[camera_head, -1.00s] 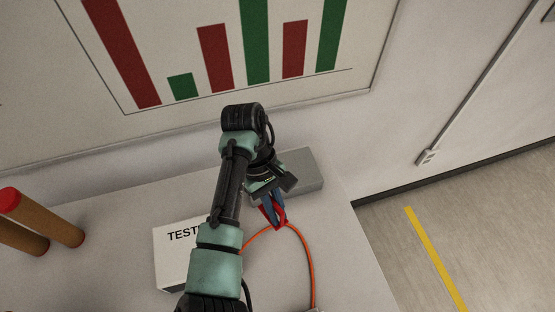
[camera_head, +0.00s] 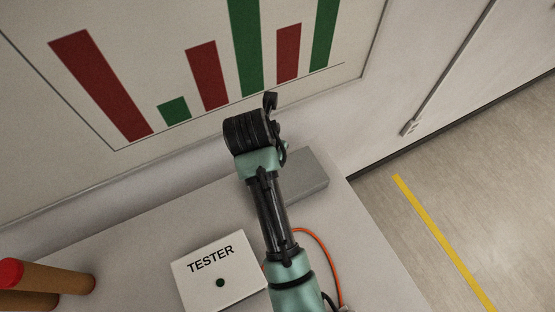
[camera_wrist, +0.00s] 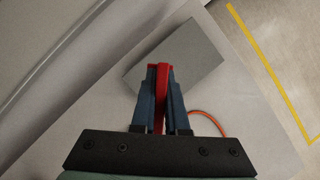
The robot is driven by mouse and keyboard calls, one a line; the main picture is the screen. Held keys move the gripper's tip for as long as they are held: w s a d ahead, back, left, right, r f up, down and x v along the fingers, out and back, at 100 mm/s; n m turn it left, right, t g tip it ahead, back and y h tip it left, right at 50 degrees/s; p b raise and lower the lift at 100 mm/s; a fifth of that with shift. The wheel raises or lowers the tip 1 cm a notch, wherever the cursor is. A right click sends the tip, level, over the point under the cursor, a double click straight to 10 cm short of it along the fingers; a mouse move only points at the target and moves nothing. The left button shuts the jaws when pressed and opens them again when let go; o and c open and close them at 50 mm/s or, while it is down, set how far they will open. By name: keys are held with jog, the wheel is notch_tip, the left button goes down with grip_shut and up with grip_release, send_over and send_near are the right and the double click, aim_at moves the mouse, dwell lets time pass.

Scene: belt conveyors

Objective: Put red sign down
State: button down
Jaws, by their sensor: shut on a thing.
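In the wrist view my gripper (camera_wrist: 160,90) is shut on a narrow red piece (camera_wrist: 160,98), likely the red sign, seen edge-on between the blue fingers. The fingers point toward a grey box (camera_wrist: 190,55) on the table, and the red piece overlaps it in the picture; I cannot tell whether they touch. In the head view my arm hides the gripper and the red piece. The grey box (camera_head: 305,180) shows there behind and right of my arm, at the back of the table.
A white box marked TESTER (camera_head: 215,265) sits on the table (camera_head: 130,225) left of my arm. An orange cable (camera_head: 325,245) curves at right. Brown rolls with red ends (camera_head: 60,280) lie at the lower left. A wall with a chart (camera_head: 200,75) stands behind.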

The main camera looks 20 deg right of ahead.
notch_tip(320, 180, down, 9)
jog(key=shift+p, duration=0.35)
jog(key=shift+s+f, duration=0.1)
jog(key=shift+f, duration=0.05)
jog(key=c, duration=0.9)
grip_release()
